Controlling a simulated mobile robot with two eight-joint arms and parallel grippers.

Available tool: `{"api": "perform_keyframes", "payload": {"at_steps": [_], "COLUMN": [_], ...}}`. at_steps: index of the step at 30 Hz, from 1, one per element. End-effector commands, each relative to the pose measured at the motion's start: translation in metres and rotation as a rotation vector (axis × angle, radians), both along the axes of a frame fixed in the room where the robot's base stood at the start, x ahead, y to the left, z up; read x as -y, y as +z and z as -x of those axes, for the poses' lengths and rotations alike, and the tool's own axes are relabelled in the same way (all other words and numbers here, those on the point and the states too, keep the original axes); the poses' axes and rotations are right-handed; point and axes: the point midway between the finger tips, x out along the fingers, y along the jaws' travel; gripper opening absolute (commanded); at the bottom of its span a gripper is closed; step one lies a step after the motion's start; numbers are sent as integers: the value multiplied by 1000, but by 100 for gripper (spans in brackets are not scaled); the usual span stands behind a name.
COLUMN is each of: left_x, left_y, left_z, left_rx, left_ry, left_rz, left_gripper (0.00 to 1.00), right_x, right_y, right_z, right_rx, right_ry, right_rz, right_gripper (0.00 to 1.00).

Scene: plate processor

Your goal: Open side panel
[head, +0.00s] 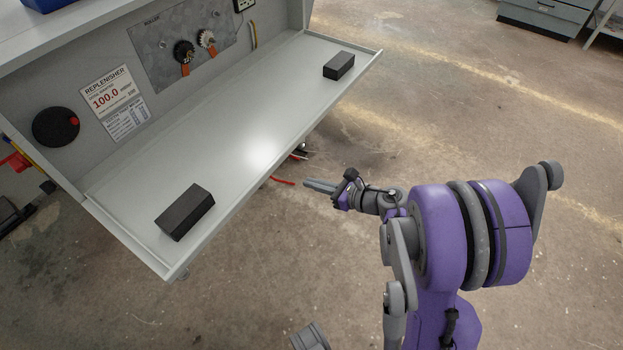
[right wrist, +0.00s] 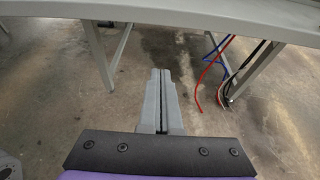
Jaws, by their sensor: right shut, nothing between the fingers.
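The grey side panel (head: 262,133) of the machine is folded down and lies about flat, like a shelf. Two black blocks, one near (head: 185,212) and one far (head: 339,66), are on its upper face. My right gripper (head: 308,185) is shut and empty, just off the panel's outer long edge and apart from it. In the right wrist view the closed fingers (right wrist: 161,78) point at the space under the panel edge (right wrist: 190,17). My left gripper is not in view.
The machine's inner wall carries a Replenisher label (head: 108,88), knobs (head: 184,52) and a black disc (head: 55,127). Red, blue and black cables (right wrist: 228,75) hang by a leg (right wrist: 246,70) under the machine.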

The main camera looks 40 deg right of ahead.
Motion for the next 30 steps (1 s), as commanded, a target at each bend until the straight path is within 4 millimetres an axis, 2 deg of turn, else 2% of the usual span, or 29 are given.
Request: {"api": "perform_keyframes", "payload": {"at_steps": [9, 12, 15, 18, 22, 30], "left_x": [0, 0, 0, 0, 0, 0], "left_y": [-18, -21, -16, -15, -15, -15], "left_z": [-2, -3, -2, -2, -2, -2], "left_rx": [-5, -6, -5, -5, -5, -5], "left_ry": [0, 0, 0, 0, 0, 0], "left_rz": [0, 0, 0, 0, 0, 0], "left_gripper": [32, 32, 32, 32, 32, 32], "right_x": [-26, -32, -30, -30, -30, -30], "right_y": [-25, -27, -6, 5, 12, 13], "right_z": [-60, -75, -71, -71, -71, -71], "right_rx": [-1, -1, 0, 0, 0, 0], "right_ry": [4, 2, -2, -1, -1, -1], "right_rz": [-3, -3, -2, -2, -3, -3], "right_gripper": [0, 0, 0, 0, 0, 0]}}
